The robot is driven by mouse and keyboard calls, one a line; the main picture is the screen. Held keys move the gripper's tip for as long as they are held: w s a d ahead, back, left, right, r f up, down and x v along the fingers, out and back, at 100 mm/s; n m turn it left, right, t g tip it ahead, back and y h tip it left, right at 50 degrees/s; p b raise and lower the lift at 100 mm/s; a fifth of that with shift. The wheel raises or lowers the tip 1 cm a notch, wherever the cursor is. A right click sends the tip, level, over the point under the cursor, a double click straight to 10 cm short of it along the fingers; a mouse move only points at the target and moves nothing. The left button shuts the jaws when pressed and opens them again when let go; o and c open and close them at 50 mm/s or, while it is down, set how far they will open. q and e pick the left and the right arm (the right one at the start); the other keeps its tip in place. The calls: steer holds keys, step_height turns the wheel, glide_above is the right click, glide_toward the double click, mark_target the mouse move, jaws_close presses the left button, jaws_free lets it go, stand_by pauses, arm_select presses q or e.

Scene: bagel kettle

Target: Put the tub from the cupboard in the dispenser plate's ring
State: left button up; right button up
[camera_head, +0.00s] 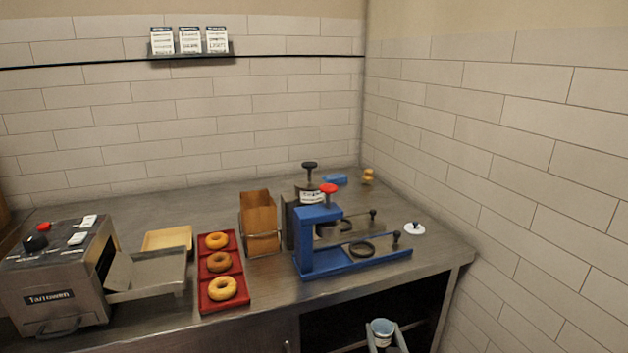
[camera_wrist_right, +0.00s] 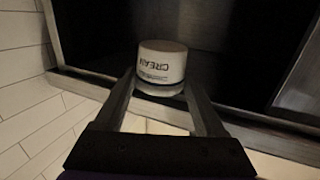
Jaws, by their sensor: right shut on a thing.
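The tub (camera_head: 381,326), pale with an open-looking bluish top in the head view, is at the front of the open cupboard (camera_head: 345,325), below the counter's edge. In the right wrist view the tub (camera_wrist_right: 162,66) is whitish with dark "CREA..." lettering. My right gripper (camera_head: 384,338) is shut on the tub, one finger on each side. The blue dispenser (camera_head: 318,240) stands on the counter above, its base plate (camera_head: 385,259) reaching right. My left gripper is not in view.
The counter's front edge (camera_head: 440,262) lies above and behind the tub. A white lidded knob piece (camera_head: 414,229) sits right of the dispenser. A red tray (camera_head: 230,302) with doughnuts, a brown holder (camera_head: 259,220) and a toaster (camera_head: 55,285) stand to the left. A tiled wall is at right.

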arm_select(q)
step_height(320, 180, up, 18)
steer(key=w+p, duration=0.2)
steer(key=p, duration=1.2)
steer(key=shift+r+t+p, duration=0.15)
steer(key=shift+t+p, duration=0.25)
arm_select(e)
step_height(320, 180, up, 21)
steer(key=w, duration=0.2)
steer(key=shift+f+t, duration=0.15)
steer(key=shift+t, duration=0.25)
steer(key=shift+s, duration=0.15)
